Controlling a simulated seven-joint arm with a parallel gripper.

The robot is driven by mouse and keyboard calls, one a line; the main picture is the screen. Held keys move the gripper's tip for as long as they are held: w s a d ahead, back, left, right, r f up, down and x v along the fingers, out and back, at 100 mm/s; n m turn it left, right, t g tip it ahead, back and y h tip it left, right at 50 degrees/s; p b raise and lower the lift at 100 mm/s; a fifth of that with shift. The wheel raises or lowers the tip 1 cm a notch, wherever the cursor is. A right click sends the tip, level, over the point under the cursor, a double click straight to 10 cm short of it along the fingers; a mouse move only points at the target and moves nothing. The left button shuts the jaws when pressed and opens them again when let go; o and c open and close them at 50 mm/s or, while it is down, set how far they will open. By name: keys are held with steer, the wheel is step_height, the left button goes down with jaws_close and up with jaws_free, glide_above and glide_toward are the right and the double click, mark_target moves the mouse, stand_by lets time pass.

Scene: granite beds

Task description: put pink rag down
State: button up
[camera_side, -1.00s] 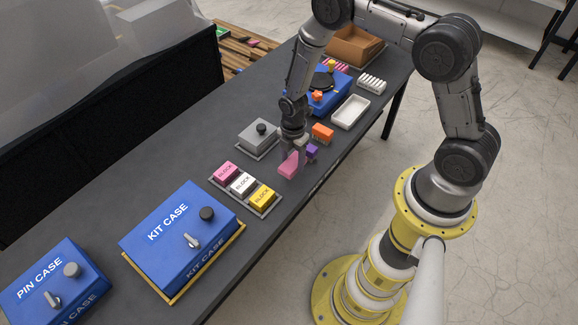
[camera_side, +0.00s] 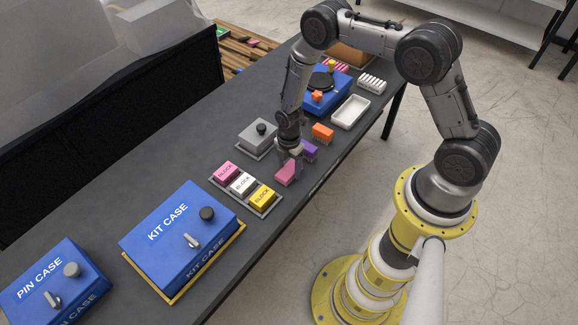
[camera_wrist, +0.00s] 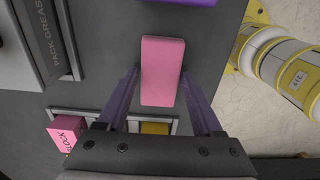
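The pink rag (camera_side: 286,173), a flat block-like piece, is on the dark table near its front edge, just right of the block tray. In the wrist view the pink rag (camera_wrist: 163,72) lies between the two fingertips. My gripper (camera_wrist: 160,76) is open around it, with a narrow gap at the left finger; whether the right finger touches cannot be told. In the side view my gripper (camera_side: 289,160) points down at the rag and partly hides it.
A tray with pink, white and yellow blocks (camera_side: 262,198) is close on the left. A purple piece (camera_side: 310,151) and an orange piece (camera_side: 323,132) are close behind. A grey lidded box (camera_side: 262,134) stands to the left. A white tray (camera_side: 351,112) lies further back.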

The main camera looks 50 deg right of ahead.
steer(key=shift+o, duration=1.4)
step_height(320, 180, up, 13)
step_height(320, 180, up, 11)
steer(key=m+t, duration=0.1)
steer(key=m, duration=0.2)
glide_above(289, 170)
steer(key=s+a+r+m+t, duration=0.15)
steer(key=s+r+m, duration=0.45)
steer(key=r, duration=0.7)
steer(key=s+r+m+t, duration=0.1)
steer(key=s+r+m, duration=0.3)
steer(key=s, duration=0.4)
steer(key=s+r+m+t, duration=0.2)
steer(key=s+r+m, duration=0.2)
steer(key=s, duration=0.5)
steer(key=shift+s+a+r+m, duration=0.15)
steer(key=shift+s+a+m, duration=0.15)
steer(key=shift+a+m, duration=0.2)
